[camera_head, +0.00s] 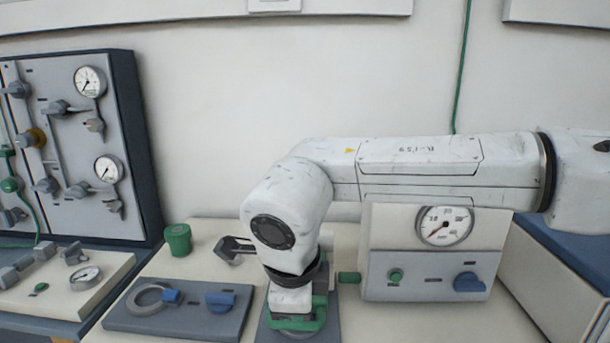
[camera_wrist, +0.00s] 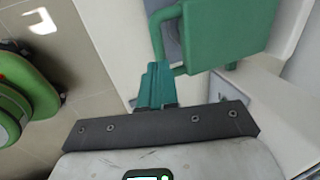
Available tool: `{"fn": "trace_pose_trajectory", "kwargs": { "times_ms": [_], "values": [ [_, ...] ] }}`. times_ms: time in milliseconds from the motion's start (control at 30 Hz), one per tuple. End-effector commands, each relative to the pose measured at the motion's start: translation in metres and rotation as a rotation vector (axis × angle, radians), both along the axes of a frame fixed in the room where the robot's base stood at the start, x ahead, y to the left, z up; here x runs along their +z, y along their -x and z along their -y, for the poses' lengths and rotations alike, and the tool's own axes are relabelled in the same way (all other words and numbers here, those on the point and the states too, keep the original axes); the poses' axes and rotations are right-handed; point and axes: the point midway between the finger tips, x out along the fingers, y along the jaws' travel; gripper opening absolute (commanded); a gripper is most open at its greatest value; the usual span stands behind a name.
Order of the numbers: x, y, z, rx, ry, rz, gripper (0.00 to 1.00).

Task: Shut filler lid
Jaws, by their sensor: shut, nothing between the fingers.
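A green square flap (camera_wrist: 228,28) with rounded edges, which looks like the filler lid, stands in the upper right of the wrist view. A green bar runs at its lower left side, beside a dark opening or panel. My gripper (camera_wrist: 155,75) is shut and empty, with its teal fingers close to this bar; I cannot tell if they touch. In the head view, green parts (camera_head: 298,322) show at the lower end of my arm, over a grey plate. My arm hides much of this spot, so the lid cannot be made out there.
A cream box with a gauge (camera_head: 444,226) and blue knob stands right of my arm. A green cup (camera_head: 178,240), a dark grey bracket (camera_head: 234,248) and a grey plate (camera_head: 190,325) with a ring lie left. A valve panel (camera_head: 70,150) stands far left. A green round part (camera_wrist: 15,105) shows in the wrist view.

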Motion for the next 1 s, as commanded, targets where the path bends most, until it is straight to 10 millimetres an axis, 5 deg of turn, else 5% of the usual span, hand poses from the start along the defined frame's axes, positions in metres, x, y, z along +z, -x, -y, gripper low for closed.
{"fn": "trace_pose_trajectory", "kwargs": {
  "times_ms": [100, 400, 1000],
  "values": [
    [-0.021, 0.002, 0.0, 0.001, -0.001, -0.001, 0.0],
    [-0.043, 0.004, 0.0, 0.0, -0.001, 0.0, 0.0],
    [-0.047, 0.004, 0.0, 0.0, -0.001, 0.0, 0.0]
  ]
}}
